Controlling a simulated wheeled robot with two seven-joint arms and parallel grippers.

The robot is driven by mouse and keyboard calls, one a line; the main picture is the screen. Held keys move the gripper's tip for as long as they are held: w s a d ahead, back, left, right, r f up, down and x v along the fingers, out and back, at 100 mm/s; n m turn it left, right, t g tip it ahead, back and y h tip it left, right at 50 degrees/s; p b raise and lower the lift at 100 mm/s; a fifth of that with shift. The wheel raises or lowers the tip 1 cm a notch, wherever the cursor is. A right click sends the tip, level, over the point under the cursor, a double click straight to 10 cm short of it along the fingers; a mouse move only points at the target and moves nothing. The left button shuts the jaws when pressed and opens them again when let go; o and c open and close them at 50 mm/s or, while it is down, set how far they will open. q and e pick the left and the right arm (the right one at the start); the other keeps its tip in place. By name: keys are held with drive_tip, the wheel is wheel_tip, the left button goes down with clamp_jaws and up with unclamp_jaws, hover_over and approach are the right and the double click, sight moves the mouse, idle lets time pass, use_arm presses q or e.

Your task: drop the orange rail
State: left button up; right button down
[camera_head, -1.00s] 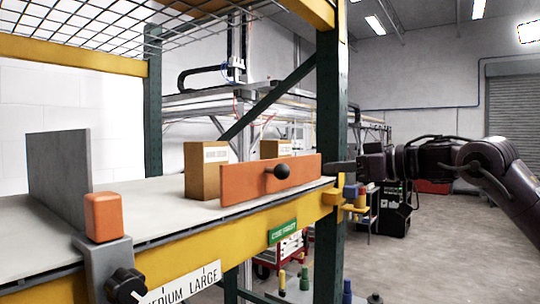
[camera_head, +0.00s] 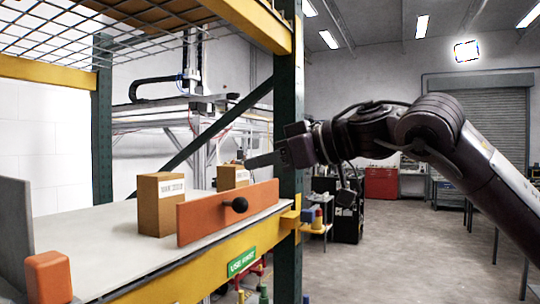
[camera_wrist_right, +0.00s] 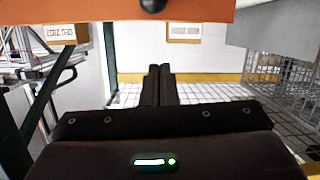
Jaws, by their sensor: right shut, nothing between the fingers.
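The orange rail (camera_head: 205,216) stands upright along the front edge of the grey shelf (camera_head: 105,245), with a black knob on its face. In the right wrist view the rail (camera_wrist_right: 100,11) crosses the top of the picture, apart from the fingers. My right gripper (camera_head: 247,163) comes in from the right, just above the rail's right part in the head view. Its fingers (camera_wrist_right: 158,68) are shut together and empty. It does not appear to touch the rail. My left gripper is out of view.
Two brown boxes stand behind the rail, one near (camera_head: 160,204) and one farther right (camera_head: 232,176). A green post (camera_head: 288,130) rises beside my gripper. A wire mesh (camera_head: 60,35) hangs above. An orange block (camera_head: 48,277) sits at the shelf's front left.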

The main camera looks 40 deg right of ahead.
sight(244, 198)
drive_tip(key=p+x, duration=0.1)
drive_tip(key=x, duration=0.2)
drive_tip(key=p+x, duration=0.2)
drive_tip(key=x, duration=0.1)
drive_tip(key=shift+w+d+r, duration=0.1)
drive_tip(key=shift+w+d, duration=0.1)
drive_tip(key=shift+w, duration=0.05)
drive_tip(key=shift+f, duration=0.4)
drive_tip(key=shift+s+f, duration=0.3)
drive_tip(key=shift+s+d+f, duration=0.1)
drive_tip(key=shift+s+f, duration=0.1)
drive_tip(key=shift+f, duration=0.1)
drive_tip(key=shift+s+d+f, duration=0.4)
drive_tip(key=shift+d+f, duration=0.1)
drive_tip(key=shift+f, duration=0.1)
drive_tip(key=shift+a+f, duration=0.1)
drive_tip(key=shift+f, duration=0.1)
